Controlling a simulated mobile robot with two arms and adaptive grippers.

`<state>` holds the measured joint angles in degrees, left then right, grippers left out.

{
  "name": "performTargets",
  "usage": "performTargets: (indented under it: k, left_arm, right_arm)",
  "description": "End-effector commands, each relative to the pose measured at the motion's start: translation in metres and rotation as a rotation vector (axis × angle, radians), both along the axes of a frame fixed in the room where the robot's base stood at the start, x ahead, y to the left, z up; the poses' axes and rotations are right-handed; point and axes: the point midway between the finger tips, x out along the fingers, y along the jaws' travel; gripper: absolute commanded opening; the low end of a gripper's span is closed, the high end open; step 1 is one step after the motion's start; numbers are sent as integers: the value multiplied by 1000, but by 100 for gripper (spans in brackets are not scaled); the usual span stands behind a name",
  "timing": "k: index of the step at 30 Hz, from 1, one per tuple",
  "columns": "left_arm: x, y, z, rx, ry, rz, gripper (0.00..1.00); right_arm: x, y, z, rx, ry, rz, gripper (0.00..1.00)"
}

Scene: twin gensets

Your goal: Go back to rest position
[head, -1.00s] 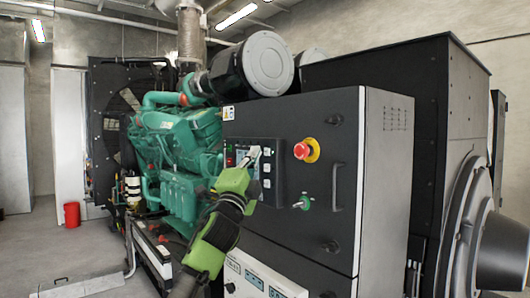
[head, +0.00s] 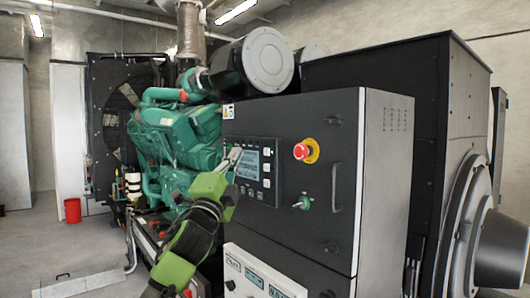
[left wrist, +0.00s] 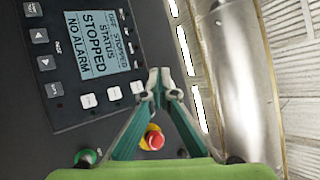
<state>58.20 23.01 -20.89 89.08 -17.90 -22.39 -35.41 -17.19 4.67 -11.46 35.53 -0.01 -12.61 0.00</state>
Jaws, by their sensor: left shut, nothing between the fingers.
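My left gripper (head: 234,154) is shut and empty in front of the left edge of the control panel (head: 268,168) on the dark genset cabinet. In the left wrist view its fingertips (left wrist: 158,77) meet beside the panel's screen (left wrist: 97,42), which reads "STATUS STOPPED NO ALARM". No contact with the panel shows. The red emergency stop button (head: 301,151) and the green-ringed key switch (head: 302,202) sit right of the panel. The red button also shows behind the fingers in the left wrist view (left wrist: 155,140). My right gripper is in neither view.
The green engine (head: 172,140) and radiator fan (head: 115,110) stand left of the cabinet (head: 385,150). A lower panel with displays (head: 262,275) is close to my left arm. A red bucket (head: 72,210) stands on the floor. Open floor (head: 50,245) lies at left.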

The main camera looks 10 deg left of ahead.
Motion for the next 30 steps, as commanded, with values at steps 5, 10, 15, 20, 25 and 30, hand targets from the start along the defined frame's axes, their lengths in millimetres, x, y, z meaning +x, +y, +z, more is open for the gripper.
performTargets:
  k: [5,10,15,20,25,30]
  left_arm:
    - [0,0,0,0,0,0,0]
    - [0,0,0,0,0,0,0]
    - [5,1,-11,-7,17,-2,0]
    - [30,6,-82,-62,124,-17,0]
    - [59,14,-209,-162,305,-36,0]
    - [68,20,-339,-269,482,-42,0]
  right_arm:
    - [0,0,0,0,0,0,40]
    - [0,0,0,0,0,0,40]
    - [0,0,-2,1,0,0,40]
    - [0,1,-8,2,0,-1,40]
    - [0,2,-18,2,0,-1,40]
    - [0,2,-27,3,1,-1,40]
